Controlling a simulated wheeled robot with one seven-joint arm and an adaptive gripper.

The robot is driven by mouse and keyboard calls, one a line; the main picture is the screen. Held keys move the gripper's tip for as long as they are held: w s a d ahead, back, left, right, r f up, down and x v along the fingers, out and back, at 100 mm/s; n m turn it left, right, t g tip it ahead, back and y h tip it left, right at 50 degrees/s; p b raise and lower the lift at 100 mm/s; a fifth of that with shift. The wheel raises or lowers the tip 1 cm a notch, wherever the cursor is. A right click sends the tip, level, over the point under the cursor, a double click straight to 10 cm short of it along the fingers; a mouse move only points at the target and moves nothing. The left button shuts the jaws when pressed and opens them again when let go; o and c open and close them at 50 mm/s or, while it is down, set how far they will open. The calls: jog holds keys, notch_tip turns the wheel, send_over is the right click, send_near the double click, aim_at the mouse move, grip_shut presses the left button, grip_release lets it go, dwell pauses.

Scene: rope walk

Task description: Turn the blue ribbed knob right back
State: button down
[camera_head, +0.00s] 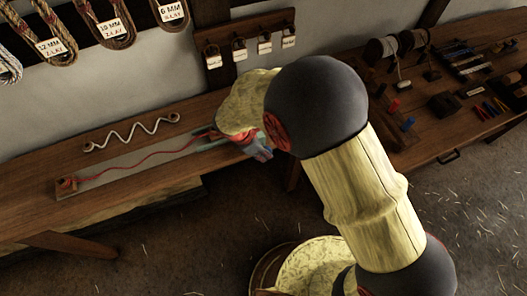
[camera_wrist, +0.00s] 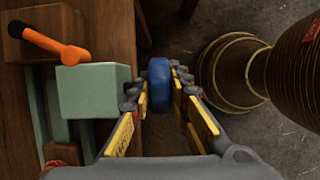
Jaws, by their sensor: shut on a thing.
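The blue ribbed knob (camera_wrist: 159,86) is in the middle of the wrist view, on the right side of a pale green block (camera_wrist: 92,92). My gripper (camera_wrist: 157,80) is shut on it, with one finger on each side of the knob. The yellow-marked finger pads reach along both its sides. An orange lever (camera_wrist: 60,49) stands out at the upper left of the block. In the head view my gripper (camera_head: 258,150) is at the right end of the long bench fixture, partly covered by my arm. I cannot make out the knob clearly there.
A wooden bench (camera_head: 120,186) carries a pale strip with a red cord (camera_head: 140,158) and a white wavy rod (camera_head: 132,131). A second bench (camera_head: 430,105) with spools and tools is on the right. A round wooden piece (camera_wrist: 228,72) is close right of the gripper.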

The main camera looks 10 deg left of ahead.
jog(key=t+h, duration=0.1)
jog(key=t+h+b, duration=0.1)
jog(key=h, duration=0.1)
jog(key=shift+a+f, duration=0.1)
jog(key=shift+a, duration=0.15)
jog(key=t+h, duration=0.1)
jog(key=h, duration=0.2)
jog(key=shift+s+t, duration=0.1)
jog(key=shift+t, duration=0.3)
jog(key=t+h, duration=0.1)
jog(key=h, duration=0.1)
jog(key=t+h+b, duration=0.1)
jog(key=shift+a+f+h, duration=0.1)
jog(key=shift+f+h, duration=0.1)
jog(key=shift+h, duration=0.2)
jog(key=shift+s+t+h+b, duration=0.1)
jog(key=shift+t+h+b, duration=0.65)
jog(key=shift+h, duration=0.35)
jog(key=c, duration=2)
grip_release()
jog(key=shift+o, duration=0.2)
jog(key=shift+r, duration=0.15)
